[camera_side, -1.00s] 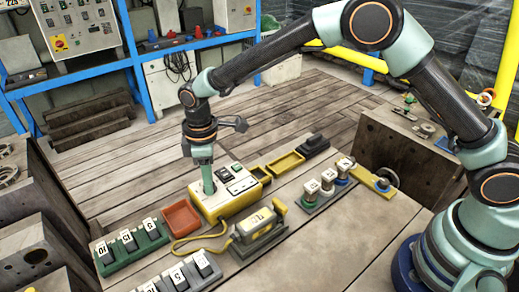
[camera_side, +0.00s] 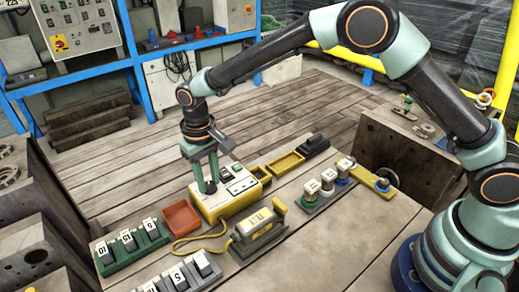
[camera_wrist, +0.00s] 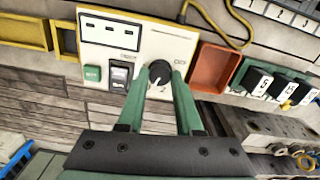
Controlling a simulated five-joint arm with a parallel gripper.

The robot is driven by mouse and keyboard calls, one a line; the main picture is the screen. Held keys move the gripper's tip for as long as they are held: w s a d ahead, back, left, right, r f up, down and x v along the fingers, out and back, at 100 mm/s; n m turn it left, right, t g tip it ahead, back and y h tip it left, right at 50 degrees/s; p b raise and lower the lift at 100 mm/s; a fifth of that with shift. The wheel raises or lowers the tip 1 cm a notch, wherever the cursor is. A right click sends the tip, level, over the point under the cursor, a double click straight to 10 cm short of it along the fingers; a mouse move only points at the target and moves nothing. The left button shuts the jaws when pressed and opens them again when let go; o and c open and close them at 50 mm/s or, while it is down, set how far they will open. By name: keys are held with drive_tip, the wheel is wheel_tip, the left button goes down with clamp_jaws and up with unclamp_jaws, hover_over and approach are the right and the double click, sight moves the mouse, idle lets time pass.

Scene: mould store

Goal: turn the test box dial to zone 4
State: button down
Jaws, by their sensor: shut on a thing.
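The test box (camera_side: 226,206) is cream with a yellow base and stands on the bench in the side view. It also shows in the wrist view (camera_wrist: 122,50), with a green button (camera_wrist: 92,73) and a black switch (camera_wrist: 120,73). Its black dial (camera_wrist: 160,70) is a round knob with a small white mark at its near edge. A "2" is printed just below it; other zone numbers are hidden or unreadable. My gripper (camera_side: 207,188) points down at the box, its two green fingers (camera_wrist: 161,72) closed on either side of the dial.
An orange-red tray (camera_side: 182,217) stands left of the box, near green-racked numbered blocks (camera_side: 130,243). Yellow trays (camera_side: 286,163) lie to the right. A yellow cable (camera_side: 205,238) runs to a grey and yellow device (camera_side: 257,230) in front.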

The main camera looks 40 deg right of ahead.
sight(207, 184)
drive_tip(key=m, duration=0.3)
drive_tip(key=shift+a+m, duration=0.2)
drive_tip(key=shift+m, duration=2.1)
drive_tip(key=c, duration=0.6)
unclamp_jaws()
drive_tip(key=shift+d, duration=0.1)
wheel_tip(207, 184, up, 12)
drive_tip(key=shift+w+r, duration=0.1)
drive_tip(key=shift+w, duration=0.05)
